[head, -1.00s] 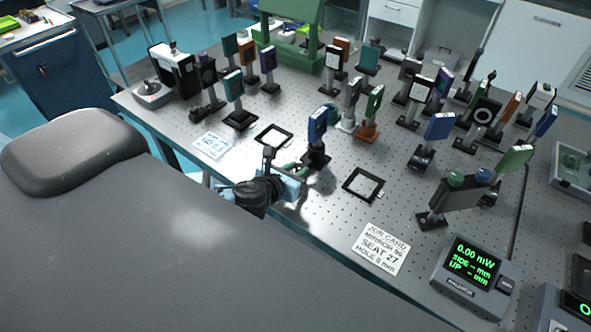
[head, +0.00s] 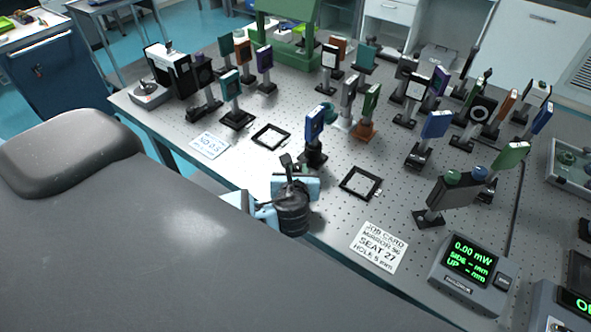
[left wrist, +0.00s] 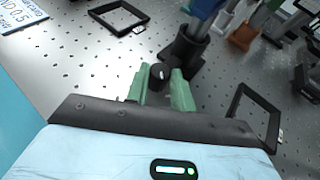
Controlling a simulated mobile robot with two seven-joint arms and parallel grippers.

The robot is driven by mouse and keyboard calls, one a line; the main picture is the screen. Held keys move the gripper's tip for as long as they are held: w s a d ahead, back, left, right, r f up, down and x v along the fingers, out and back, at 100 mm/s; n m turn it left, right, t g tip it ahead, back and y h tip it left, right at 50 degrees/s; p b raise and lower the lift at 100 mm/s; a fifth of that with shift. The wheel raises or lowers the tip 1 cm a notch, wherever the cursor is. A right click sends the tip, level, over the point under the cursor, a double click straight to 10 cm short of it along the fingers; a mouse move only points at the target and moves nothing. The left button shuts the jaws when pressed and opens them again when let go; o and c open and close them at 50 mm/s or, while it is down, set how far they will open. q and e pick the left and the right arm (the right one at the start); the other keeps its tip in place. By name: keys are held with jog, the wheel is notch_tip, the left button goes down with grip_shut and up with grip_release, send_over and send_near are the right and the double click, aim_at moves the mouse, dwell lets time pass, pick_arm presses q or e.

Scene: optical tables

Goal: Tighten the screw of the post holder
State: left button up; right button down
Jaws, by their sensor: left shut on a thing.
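The post holder (left wrist: 183,52) is black and stands upright on the breadboard, near the front edge. It carries a blue-framed mirror mount (head: 315,124), and it also shows in the head view (head: 315,154). Its screw has a black knob (left wrist: 159,72) facing my left gripper. My left gripper (left wrist: 159,82) has green fingers that sit on either side of this knob and are shut on it. In the head view the gripper (head: 293,167) is just in front of the holder, and the knob is hard to make out. My right gripper is not in view.
Empty black square frames lie on the breadboard left (head: 271,136) and right (head: 361,183) of the holder. A job card (head: 379,248) reads seat 27. Several other mounted optics stand behind and to the right.

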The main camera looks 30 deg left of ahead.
pick_arm(q)
jog(key=shift+n+g+y, duration=0.3)
jog(key=shift+n+y, duration=0.1)
jog(key=o, duration=1)
jog(key=shift+d, duration=0.1)
jog(key=shift+v, duration=3.9)
